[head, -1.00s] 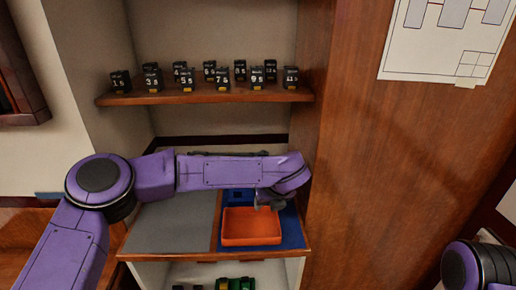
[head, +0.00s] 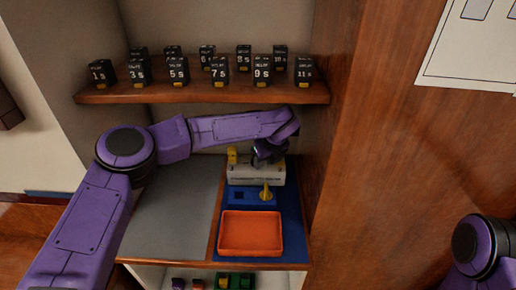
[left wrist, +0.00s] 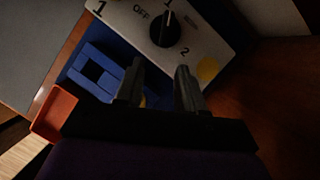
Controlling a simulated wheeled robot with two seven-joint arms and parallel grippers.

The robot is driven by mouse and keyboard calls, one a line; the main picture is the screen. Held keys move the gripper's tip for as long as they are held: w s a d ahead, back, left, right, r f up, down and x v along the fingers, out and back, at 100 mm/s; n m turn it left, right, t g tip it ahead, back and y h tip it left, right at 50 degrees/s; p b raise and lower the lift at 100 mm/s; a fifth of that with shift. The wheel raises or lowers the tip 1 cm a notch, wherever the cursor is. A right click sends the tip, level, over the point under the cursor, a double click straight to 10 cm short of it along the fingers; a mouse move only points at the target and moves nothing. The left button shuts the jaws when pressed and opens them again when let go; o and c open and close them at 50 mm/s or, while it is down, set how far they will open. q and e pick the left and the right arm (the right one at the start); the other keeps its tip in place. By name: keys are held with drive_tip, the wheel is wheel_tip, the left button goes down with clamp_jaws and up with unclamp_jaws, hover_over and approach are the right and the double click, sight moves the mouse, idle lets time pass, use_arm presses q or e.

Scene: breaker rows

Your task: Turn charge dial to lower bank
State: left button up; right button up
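The dial (left wrist: 166,30) is a black round knob with a white pointer line on a pale panel (left wrist: 205,35). In the left wrist view, "OFF", "1" and "2" are marked around it, and the pointer aims toward the top of the picture. In the head view the panel (head: 243,174) stands behind a blue block; my left gripper (head: 266,158) hangs over it and hides the dial. In the left wrist view my left gripper's fingers (left wrist: 159,90) are apart with no object gripped, short of the dial. My right gripper is out of view; only my right arm shows.
An orange tray (head: 250,234) lies in front of the blue block (head: 238,197), which has a square hole and a yellow upright piece (head: 266,191). A grey mat (head: 165,210) lies bare at left. Several numbered black blocks stand on the shelf (head: 200,94) above. A wooden wall (head: 385,150) closes the right.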

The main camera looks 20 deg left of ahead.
use_arm(q)
drive_tip(key=w+a+p, duration=0.1)
drive_tip(key=w+a, duration=0.1)
drive_tip(key=shift+w+a+r, duration=0.15)
drive_tip(key=shift+w+a, duration=0.15)
drive_tip(key=shift+a, duration=0.05)
drive_tip(key=shift+w+a+f+p, duration=0.15)
drive_tip(key=shift+a+f+p, duration=0.05)
drive_tip(key=shift+p, duration=0.3)
drive_tip(key=shift+f, duration=0.3)
drive_tip(key=shift+w+f, duration=0.1)
drive_tip(key=shift+f, duration=0.1)
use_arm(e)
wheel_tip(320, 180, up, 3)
use_arm(q)
clamp_jaws()
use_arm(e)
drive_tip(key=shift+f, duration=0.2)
